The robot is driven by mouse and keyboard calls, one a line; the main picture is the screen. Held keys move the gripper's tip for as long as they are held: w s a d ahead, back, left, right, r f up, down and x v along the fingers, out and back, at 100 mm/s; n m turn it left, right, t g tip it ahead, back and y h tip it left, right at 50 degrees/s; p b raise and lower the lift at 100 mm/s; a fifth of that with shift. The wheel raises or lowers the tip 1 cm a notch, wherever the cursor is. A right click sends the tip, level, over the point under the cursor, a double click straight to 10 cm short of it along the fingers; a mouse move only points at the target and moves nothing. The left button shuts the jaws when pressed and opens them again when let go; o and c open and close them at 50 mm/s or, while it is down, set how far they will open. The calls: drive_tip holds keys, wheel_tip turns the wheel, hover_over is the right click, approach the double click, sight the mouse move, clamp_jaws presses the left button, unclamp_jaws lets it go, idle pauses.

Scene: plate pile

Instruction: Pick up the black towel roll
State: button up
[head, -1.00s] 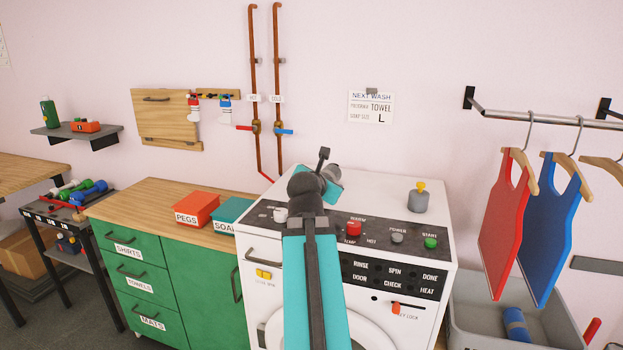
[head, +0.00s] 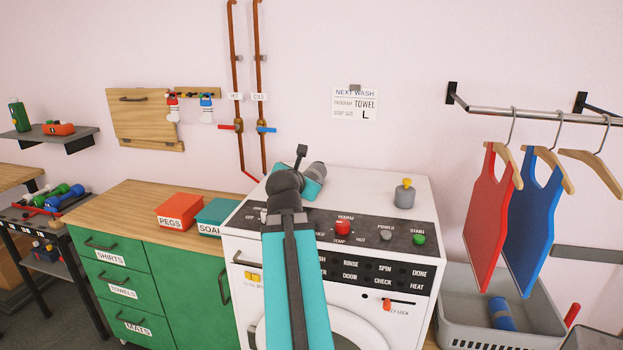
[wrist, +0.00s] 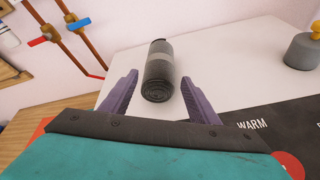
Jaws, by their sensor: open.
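The black towel roll (wrist: 159,72) lies on the white top of the washing machine (head: 375,189), with a pale band around it and its coiled end toward my gripper. My gripper (wrist: 159,80) is open, with its two purple fingers pointing toward the roll. In the wrist view the roll's near end shows between the fingers, and a gap shows on each side. No grip on it is visible.
A grey weight with a yellow knob (head: 404,194) stands on the machine, right of the roll. Red PEGS (head: 179,210) and teal SOAP (head: 214,216) boxes are on the counter at left. A grey basket (head: 475,339) holds a blue roll (head: 501,313). Pipes (head: 238,80) run up the wall.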

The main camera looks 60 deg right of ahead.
sight(310, 176)
drive_tip(key=shift+p+x, duration=1.15)
drive_tip(key=shift+p, duration=2.65)
drive_tip(key=p+x, duration=0.1)
drive_tip(key=x, duration=0.4)
drive_tip(key=shift+d, duration=0.35)
drive_tip(key=shift+w+d+f, duration=0.1)
drive_tip(key=shift+f, duration=0.05)
drive_tip(key=shift+f+p+x, duration=0.1)
drive_tip(key=shift+p+x, duration=0.4)
drive_tip(key=shift+x, duration=0.8)
drive_tip(key=shift+f+p+x, duration=0.15)
drive_tip(key=shift+p+x, duration=0.3)
drive_tip(key=shift+x, duration=0.8)
drive_tip(key=c, duration=0.8)
drive_tip(key=shift+r, duration=0.15)
